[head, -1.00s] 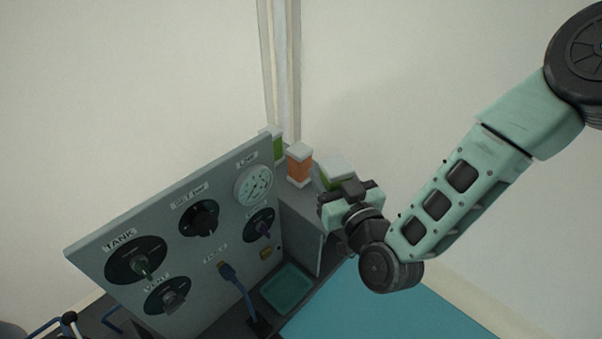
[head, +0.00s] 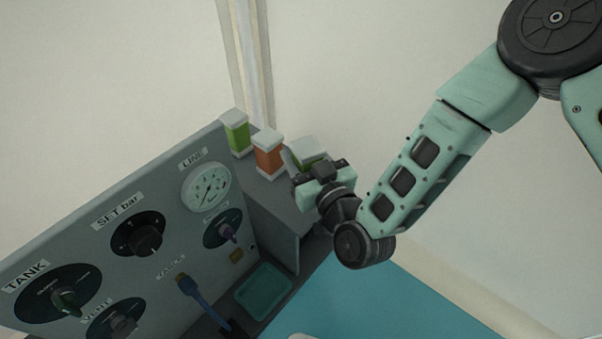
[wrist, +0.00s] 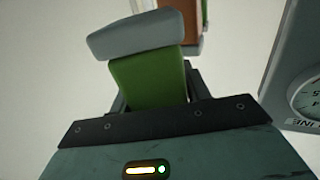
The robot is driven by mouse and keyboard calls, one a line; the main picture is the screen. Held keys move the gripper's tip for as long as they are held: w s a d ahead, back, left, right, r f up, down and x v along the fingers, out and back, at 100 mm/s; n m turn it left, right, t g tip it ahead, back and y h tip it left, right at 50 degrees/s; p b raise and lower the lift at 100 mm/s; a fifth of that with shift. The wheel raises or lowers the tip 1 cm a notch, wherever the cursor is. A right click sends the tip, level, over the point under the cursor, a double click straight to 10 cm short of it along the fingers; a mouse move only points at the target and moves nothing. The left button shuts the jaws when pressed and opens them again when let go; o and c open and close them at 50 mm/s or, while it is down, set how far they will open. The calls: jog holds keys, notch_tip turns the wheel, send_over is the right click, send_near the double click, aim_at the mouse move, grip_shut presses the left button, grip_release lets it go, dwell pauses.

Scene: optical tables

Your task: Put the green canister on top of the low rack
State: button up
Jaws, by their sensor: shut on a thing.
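A green canister (wrist: 150,80) with a pale grey lid is between the fingers of my gripper in the wrist view. In the head view the held canister (head: 308,150) shows mainly its lid and a little green, at the right edge of the low rack. My gripper (head: 318,172) is shut on it and hides its lower part. The low rack (head: 275,202) is the grey box behind the gauge panel. I cannot tell whether the held canister touches its top. A second green canister (head: 236,134) stands at the rack's far end.
An orange canister (head: 268,154) stands on the rack between the two green ones. The gauge panel (head: 165,195) with dials and knobs is in front, to the left. The wall is behind.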

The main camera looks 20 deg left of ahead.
jog(key=shift+f+b, duration=0.95)
jog(key=shift+f, duration=0.85)
jog(key=shift+f, duration=0.15)
jog(key=o, duration=1.1)
